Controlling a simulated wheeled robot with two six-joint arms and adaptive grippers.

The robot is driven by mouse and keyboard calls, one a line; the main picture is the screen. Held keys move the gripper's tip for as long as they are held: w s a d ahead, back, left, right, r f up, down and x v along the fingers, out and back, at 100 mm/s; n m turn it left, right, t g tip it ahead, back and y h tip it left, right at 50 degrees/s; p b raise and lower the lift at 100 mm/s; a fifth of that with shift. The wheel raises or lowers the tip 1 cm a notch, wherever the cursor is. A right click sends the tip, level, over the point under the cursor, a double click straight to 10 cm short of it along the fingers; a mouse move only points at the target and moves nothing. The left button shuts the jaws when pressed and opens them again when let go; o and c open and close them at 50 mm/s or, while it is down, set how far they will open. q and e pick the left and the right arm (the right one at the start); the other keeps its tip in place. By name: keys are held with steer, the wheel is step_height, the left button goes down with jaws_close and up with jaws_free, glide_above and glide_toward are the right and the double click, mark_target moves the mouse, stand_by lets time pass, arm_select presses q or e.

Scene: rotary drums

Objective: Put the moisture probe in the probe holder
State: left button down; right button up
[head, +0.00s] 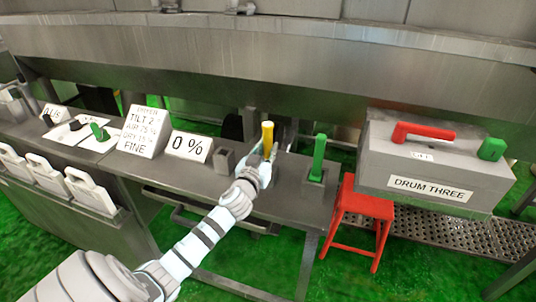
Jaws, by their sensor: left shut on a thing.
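My left gripper (264,162) reaches in from the lower left and is shut on a yellow-handled tool (267,136), which looks like the moisture probe. It is roughly upright above the steel bench, its lower part hidden by the gripper. I cannot tell whether its lower end sits in anything. A small grey open-topped block (224,160), possibly the probe holder, stands left of the gripper and looks empty. My right gripper is out of view.
A "0 %" sign (188,146) and a recipe sign (143,131) stand left on the bench. Green and black knobs (99,131) are farther left. A red stool (361,216) and the grey "DRUM THREE" box (433,177) are at the right.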

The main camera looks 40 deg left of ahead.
arm_select(q)
steer(key=c, duration=1.8)
jaws_free()
steer(key=o, duration=0.4)
steer(key=shift+c, duration=0.2)
steer(key=shift+r, duration=0.1)
steer(key=v, duration=1.2)
steer(key=shift+w, duration=0.1)
